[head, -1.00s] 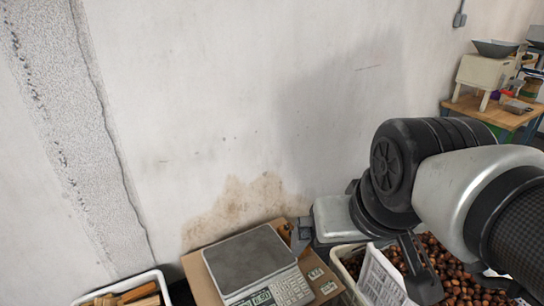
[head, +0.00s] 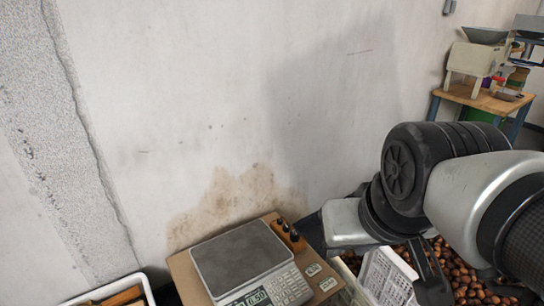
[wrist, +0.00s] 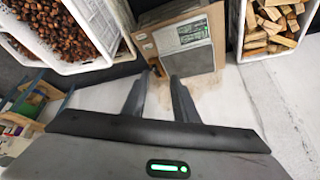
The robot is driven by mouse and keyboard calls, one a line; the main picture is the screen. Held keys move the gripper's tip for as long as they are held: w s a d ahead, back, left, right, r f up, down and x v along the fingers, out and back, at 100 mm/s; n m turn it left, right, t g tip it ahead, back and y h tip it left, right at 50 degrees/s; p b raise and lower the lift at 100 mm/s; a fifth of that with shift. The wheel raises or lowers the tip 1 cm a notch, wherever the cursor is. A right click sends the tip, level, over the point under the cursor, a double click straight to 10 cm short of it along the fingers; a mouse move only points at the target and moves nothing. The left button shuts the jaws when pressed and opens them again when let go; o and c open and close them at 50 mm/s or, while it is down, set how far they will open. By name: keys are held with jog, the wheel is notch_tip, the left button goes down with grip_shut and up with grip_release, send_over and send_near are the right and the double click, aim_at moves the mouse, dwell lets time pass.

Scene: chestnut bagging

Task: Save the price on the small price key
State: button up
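A scale with a grey weighing plate (head: 242,256), a small lit display (head: 250,298) and a keypad (head: 287,288) sits on a cardboard sheet by the wall. The display digits and key labels are too small to read surely. Two small pale labelled pieces (head: 320,277) lie on the cardboard right of the keypad. The scale (wrist: 183,38) also shows in the wrist view, keypad side away. My gripper (wrist: 155,84) is open and empty in the wrist view, its two fingers apart and pointing toward the scale's plate end. Whether it touches anything cannot be told.
A wooden block with black knobs (head: 289,236) stands beside the plate. A white crate of chestnuts (wrist: 118,28) and a white crate of wood pieces (wrist: 308,38) flank the scale. A white basket (head: 385,276) stands at the right. The stained wall (head: 235,200) is close behind.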

grip_shut()
dwell(1.1)
